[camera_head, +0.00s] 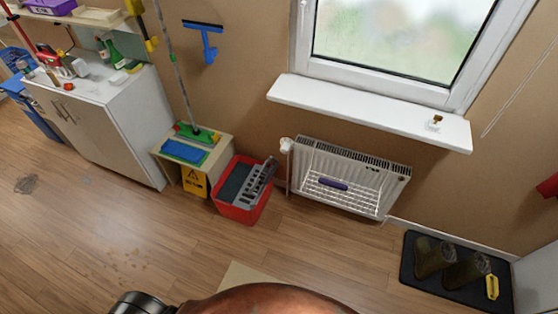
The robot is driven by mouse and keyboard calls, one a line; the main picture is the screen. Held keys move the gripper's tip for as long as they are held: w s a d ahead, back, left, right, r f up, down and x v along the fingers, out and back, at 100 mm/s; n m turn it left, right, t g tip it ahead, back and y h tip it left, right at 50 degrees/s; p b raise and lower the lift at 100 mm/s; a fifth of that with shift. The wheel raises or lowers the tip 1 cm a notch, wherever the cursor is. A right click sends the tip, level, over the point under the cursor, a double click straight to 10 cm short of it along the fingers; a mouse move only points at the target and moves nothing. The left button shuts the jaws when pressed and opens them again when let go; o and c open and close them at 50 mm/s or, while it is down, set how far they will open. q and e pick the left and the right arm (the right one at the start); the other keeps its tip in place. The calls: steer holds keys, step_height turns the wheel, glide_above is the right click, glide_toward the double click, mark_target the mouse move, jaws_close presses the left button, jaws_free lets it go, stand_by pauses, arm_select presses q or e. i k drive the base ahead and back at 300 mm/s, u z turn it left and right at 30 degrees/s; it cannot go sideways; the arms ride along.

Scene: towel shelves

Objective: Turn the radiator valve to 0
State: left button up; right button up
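The white radiator (398,172) is mounted low on the wall under the window. Its white round valve knob (287,145) sits at the radiator's upper left end, on top of a thin vertical pipe. The marking on the valve is too small to read. A white wire rack (362,198) hangs on the radiator's front with a purple item (333,184) on it. Neither of my grippers is in view, and nothing touches the valve.
A red bucket (250,214) with a grey insert stands left of the radiator, below the valve. A small stand (222,156) and a white cabinet (122,128) are farther left. The windowsill (340,108) juts out above. A boot mat (418,285) lies right. Floor in front is mostly clear.

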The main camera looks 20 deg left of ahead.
mark_target(285, 148)
steer(key=z, duration=0.05)
steer(key=k, duration=0.1)
steer(key=u, duration=2.15)
steer(key=i, duration=1.3)
steer(key=z, duration=0.3)
